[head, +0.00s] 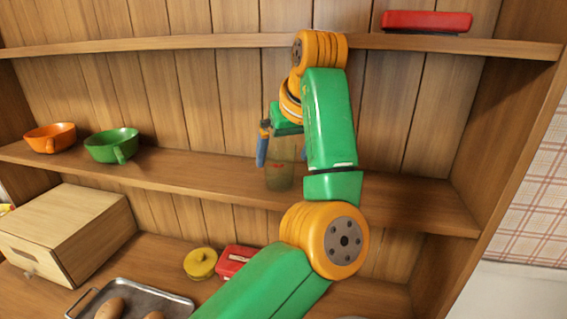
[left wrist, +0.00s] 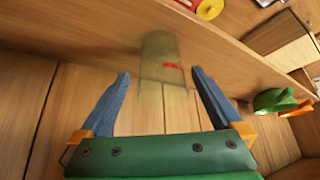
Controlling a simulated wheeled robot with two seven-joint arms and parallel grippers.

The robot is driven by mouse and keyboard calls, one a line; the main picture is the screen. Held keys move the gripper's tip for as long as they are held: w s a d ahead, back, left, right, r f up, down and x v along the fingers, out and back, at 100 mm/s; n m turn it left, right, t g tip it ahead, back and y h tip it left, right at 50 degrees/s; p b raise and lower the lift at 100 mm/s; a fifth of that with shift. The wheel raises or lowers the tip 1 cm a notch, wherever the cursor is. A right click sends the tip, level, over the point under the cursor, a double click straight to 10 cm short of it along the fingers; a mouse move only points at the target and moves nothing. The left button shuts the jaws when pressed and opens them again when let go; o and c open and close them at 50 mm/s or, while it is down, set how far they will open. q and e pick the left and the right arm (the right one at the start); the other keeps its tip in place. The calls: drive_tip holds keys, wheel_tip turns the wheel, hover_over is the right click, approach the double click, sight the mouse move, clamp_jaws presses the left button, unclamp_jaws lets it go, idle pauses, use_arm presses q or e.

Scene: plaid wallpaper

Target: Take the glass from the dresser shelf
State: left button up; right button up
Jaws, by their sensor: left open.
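A see-through, yellowish glass (head: 279,178) stands upright on the middle shelf of the dresser. In the left wrist view the glass (left wrist: 161,60) has a small red mark and lies between and just beyond my blue fingertips. My left gripper (head: 280,160) is open, at the upper part of the glass in the head view. In the left wrist view the gripper (left wrist: 162,76) has a finger on each side, and I see no grip on the glass. The other finger is mostly hidden by my arm in the head view. My right gripper is not in view.
An orange cup (head: 50,138) and a green cup (head: 112,146) stand left on the same shelf (head: 200,177). A red object (head: 427,21) lies on the shelf above. Below are a wooden box (head: 65,235), a yellow lidded pot (head: 200,263), a red item (head: 235,261) and a metal tray (head: 135,292).

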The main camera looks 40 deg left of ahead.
sight(279, 169)
use_arm(q)
drive_tip(key=p+x, duration=0.1)
drive_tip(key=x, duration=0.1)
drive_tip(key=p+x, duration=0.1)
drive_tip(key=x, duration=0.2)
drive_tip(key=shift+s+f, duration=0.15)
drive_tip(key=shift+f, duration=0.15)
drive_tip(key=shift+w+a+f, duration=0.2)
drive_tip(key=shift+w, duration=0.05)
drive_tip(key=shift+s+d+r, duration=0.1)
drive_tip(key=c, duration=1.3)
